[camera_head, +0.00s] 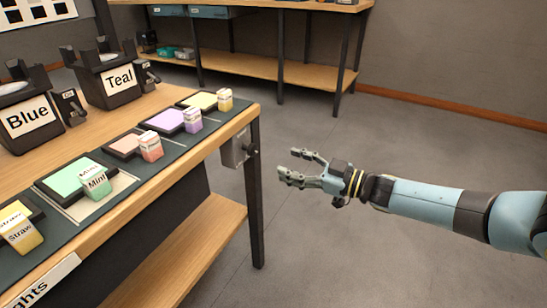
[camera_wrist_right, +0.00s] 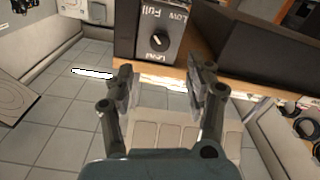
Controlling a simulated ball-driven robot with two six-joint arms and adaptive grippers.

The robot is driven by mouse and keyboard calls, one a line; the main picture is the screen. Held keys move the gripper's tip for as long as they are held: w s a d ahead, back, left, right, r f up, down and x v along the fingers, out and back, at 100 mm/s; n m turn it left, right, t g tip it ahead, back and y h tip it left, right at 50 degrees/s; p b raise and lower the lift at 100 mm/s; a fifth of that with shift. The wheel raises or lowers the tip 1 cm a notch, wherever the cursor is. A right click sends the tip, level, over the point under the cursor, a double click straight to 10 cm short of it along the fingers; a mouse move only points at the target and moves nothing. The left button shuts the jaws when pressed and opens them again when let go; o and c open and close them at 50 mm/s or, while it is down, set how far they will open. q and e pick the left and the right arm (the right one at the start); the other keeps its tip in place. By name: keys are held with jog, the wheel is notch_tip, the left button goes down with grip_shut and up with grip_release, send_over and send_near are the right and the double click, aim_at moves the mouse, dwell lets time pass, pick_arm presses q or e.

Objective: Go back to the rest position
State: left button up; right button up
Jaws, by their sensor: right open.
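My right gripper (camera_head: 302,168) is open and empty. It hangs in the air to the right of the wooden bench (camera_head: 188,146), apart from it, above the grey floor. In the right wrist view its two fingers (camera_wrist_right: 160,90) stand apart with nothing between them. The same box (camera_head: 235,150) is fixed at the bench's end near the leg. My left gripper is not in view.
On the bench stand fader blocks: straw (camera_head: 20,233), mint (camera_head: 95,182), pink (camera_head: 151,148), purple (camera_head: 192,120) and yellow (camera_head: 225,100). Black holders labelled Blue (camera_head: 28,117) and Teal (camera_head: 119,80) stand behind. A shelf unit (camera_head: 260,67) stands at the back. The floor (camera_head: 400,130) around my right arm is clear.

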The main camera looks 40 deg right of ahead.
jog(key=shift+v, duration=1.25)
jog(key=s+a+f+m+g+h+p, duration=0.2)
jog(key=s+a+f+m+g+h, duration=0.15)
jog(key=s+f, duration=0.7)
jog(key=s+a+f+m+g+h+p, duration=0.2)
jog(key=s+f+m+g+h, duration=0.15)
jog(key=s+f, duration=0.75)
jog(key=s+a+f+g, duration=0.2)
jog(key=s+f+g, duration=0.2)
jog(key=s, duration=0.8)
jog(key=s+a+f+g, duration=0.2)
jog(key=s+f+g, duration=0.3)
jog(key=s, duration=0.7)
jog(key=shift+s+a+f+h, duration=0.35)
jog(key=shift+f+h, duration=0.05)
jog(key=shift+f, duration=0.45)
